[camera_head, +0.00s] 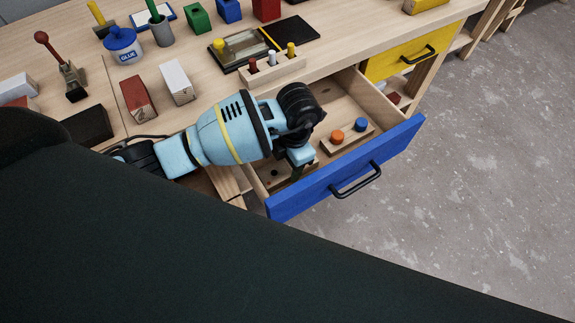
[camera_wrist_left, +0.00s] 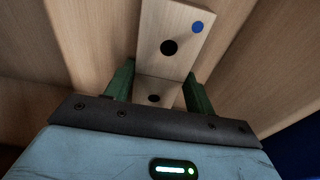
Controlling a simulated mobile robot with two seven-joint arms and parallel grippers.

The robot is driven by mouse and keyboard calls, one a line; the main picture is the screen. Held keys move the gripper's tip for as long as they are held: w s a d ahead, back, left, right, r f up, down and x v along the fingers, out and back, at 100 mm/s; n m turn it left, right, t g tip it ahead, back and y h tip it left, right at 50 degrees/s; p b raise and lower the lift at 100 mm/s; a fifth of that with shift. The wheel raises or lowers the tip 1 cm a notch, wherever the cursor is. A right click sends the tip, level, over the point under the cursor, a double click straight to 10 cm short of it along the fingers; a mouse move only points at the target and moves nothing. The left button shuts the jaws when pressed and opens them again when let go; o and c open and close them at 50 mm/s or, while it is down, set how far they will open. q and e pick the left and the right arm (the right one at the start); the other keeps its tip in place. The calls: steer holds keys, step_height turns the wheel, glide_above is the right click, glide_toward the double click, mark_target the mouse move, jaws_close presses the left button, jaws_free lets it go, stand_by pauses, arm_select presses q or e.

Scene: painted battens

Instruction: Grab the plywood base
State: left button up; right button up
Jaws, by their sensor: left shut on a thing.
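The plywood base (camera_head: 271,181) is a pale wooden piece with dark round holes, low in the open blue-fronted drawer (camera_head: 345,167). My left gripper (camera_head: 294,172) reaches down into the drawer and is shut on the base. In the left wrist view the base (camera_wrist_left: 173,28) stands between the green fingers of my left gripper (camera_wrist_left: 157,88); it shows two black holes and a blue dot. In the head view my wrist hides part of the base. My right gripper is not in view.
In the drawer, a wooden block (camera_head: 343,146) carries an orange and a blue peg. The benchtop holds a red block (camera_head: 138,99), a white block (camera_head: 177,82), a glue pot (camera_head: 123,46) and a peg rack (camera_head: 271,76). A yellow drawer (camera_head: 400,55) is at right. Grey floor lies beyond.

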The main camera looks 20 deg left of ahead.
mark_target(288, 165)
arm_select(q)
steer(key=shift+r, duration=0.15)
